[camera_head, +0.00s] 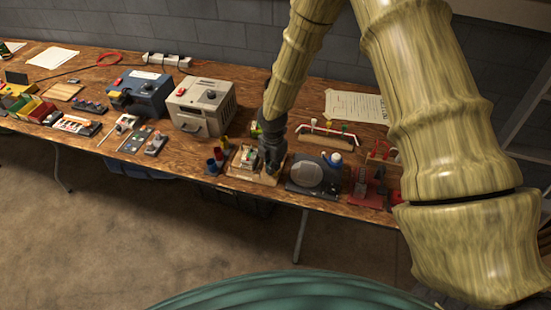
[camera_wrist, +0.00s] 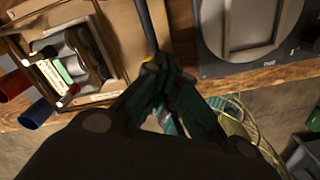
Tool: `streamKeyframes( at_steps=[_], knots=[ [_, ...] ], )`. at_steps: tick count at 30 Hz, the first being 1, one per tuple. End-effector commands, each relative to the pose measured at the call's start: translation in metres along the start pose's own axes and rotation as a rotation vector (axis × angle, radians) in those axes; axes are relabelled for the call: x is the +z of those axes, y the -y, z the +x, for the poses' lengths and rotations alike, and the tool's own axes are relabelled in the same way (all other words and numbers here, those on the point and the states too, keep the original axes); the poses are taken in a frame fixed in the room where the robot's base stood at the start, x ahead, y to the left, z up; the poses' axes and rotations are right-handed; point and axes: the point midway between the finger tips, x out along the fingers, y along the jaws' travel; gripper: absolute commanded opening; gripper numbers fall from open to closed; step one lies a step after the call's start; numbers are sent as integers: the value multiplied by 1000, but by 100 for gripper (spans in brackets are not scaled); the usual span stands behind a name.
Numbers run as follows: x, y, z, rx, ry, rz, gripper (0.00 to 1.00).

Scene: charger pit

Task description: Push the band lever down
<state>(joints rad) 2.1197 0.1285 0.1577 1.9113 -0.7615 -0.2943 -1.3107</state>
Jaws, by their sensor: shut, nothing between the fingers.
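My gripper (camera_head: 272,160) points down over the right end of a small wooden-based device (camera_head: 240,172) near the table's front edge. The wrist view shows the gripper (camera_wrist: 160,68) with its dark fingers closed together and empty. A dark upright rod (camera_wrist: 144,28) with a yellowish edge stands just beyond the fingertips, on the wooden board. It may be the band lever, but its label is not readable. Whether the fingertips touch it I cannot tell. The device's body (camera_wrist: 65,70) lies to the left in the wrist view, with grey cylinders and a green part in a wooden frame.
A dark plate with a grey disc (camera_head: 306,172) is close to the right of the gripper; it also shows in the wrist view (camera_wrist: 245,25). Red and blue cups (camera_head: 214,163) stand left. A beige box (camera_head: 201,105) is behind left, and a red stand (camera_head: 370,187) further right.

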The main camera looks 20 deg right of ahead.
Motion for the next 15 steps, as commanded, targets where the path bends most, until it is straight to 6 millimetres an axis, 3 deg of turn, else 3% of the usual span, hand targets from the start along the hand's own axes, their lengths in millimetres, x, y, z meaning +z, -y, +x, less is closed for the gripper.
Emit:
streamKeyframes(
  at_steps=[15],
  knots=[
    [0, 0, -14, 0, 0, 0, 0]
  ],
)
